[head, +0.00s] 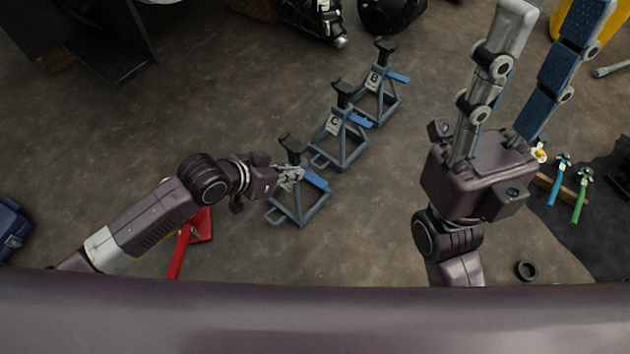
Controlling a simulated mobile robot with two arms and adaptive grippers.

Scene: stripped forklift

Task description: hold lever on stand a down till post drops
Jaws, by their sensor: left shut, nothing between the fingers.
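Three grey-blue jack stands stand in a diagonal row on the floor. The nearest stand (313,212) has its label hidden behind my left gripper; the other two read C and B, so I take it as stand a. Its post (291,146) has a dark saddle on top, and its blue lever (317,180) sticks out to the right. My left gripper (295,174) is shut and empty, over the upper part of this stand beside the lever's inner end. I cannot tell whether it touches the lever. My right gripper (552,18) is open and empty, raised close to the camera.
Stand C (344,152) and stand B (380,105) are behind and to the right. A red jack-like object (200,226) lies under my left arm. A black mat (604,238), blue and green-handled tools (579,200) and a black ring (526,270) are at right.

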